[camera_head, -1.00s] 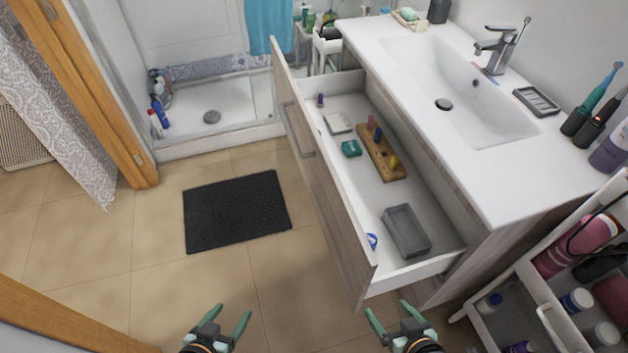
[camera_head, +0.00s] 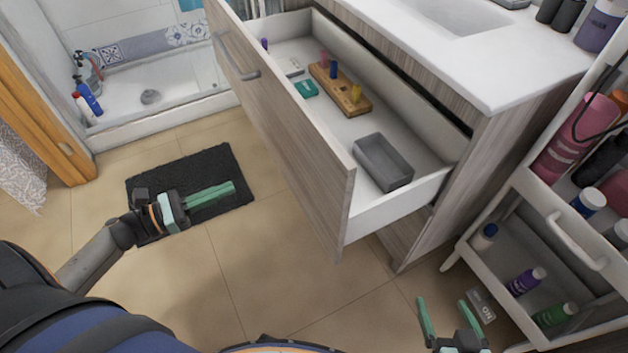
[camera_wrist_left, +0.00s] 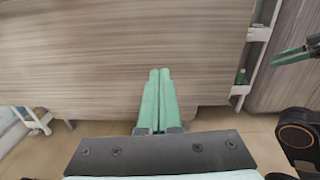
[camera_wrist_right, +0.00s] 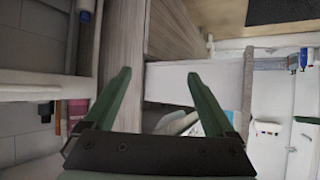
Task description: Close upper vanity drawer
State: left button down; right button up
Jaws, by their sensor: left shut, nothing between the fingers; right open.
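The upper vanity drawer is pulled out, its wood-grain front (camera_head: 290,135) facing left and carrying a grey bar handle (camera_head: 240,62). Inside are a grey tray (camera_head: 384,162), a wooden block (camera_head: 340,88) with coloured pegs and a teal box (camera_head: 306,88). My left gripper (camera_head: 232,187) is shut and empty, left of the drawer front and apart from it. The left wrist view shows its closed fingers (camera_wrist_left: 158,75) pointing at a wood-grain panel. My right gripper (camera_head: 443,302) is open and empty, low in front of the cart. The right wrist view shows its spread fingers (camera_wrist_right: 158,82).
The white vanity top (camera_head: 500,85) is above the drawer. A white cart (camera_head: 520,270) with bottles stands close at the right.

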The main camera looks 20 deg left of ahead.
pick_arm(q)
jog(key=m, duration=0.1)
send_near(296, 163)
jog(key=x, duration=0.6)
jog(key=shift+w+d+r, duration=0.1)
jog(key=shift+d+r, duration=0.05)
jog(key=shift+w+d, duration=0.15)
jog(key=shift+w, duration=0.05)
pick_arm(e)
jog(key=shift+w+d+r+t, duration=0.1)
jog(key=shift+w+r+t, duration=0.45)
jog(key=shift+r, duration=0.25)
pick_arm(q)
jog(key=shift+d, duration=0.1)
